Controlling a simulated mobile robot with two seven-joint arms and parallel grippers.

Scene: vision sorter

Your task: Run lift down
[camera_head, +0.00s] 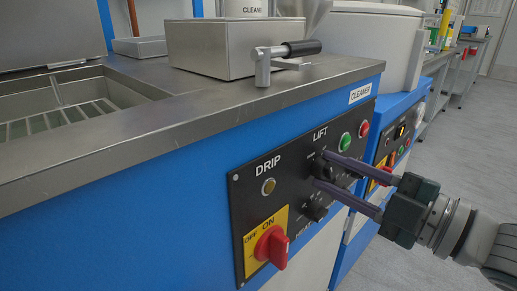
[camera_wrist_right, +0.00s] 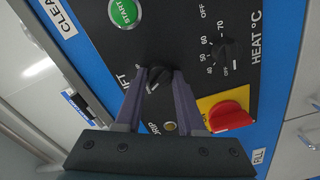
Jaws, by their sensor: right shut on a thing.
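The black LIFT knob (camera_head: 323,171) is on the dark control panel (camera_head: 248,204) on the blue front of the cleaner, below the word LIFT. My right gripper (camera_head: 322,169) reaches in from the right, with its two purple-grey fingers shut on the knob, one above and one below. In the right wrist view the knob (camera_wrist_right: 158,78) sits between the fingertips of my gripper (camera_wrist_right: 160,73). The fingers partly cover the knob and its markings, so I cannot read its setting. My left gripper is not in view.
Around the knob are the HEAT knob (camera_wrist_right: 228,52), the green START button (camera_head: 345,142), a red button (camera_head: 363,129), the DRIP lamp (camera_head: 268,186) and the red ON/OFF switch (camera_head: 272,246). A lever with a black handle (camera_head: 303,47) stands on the steel top. Open floor lies at the right.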

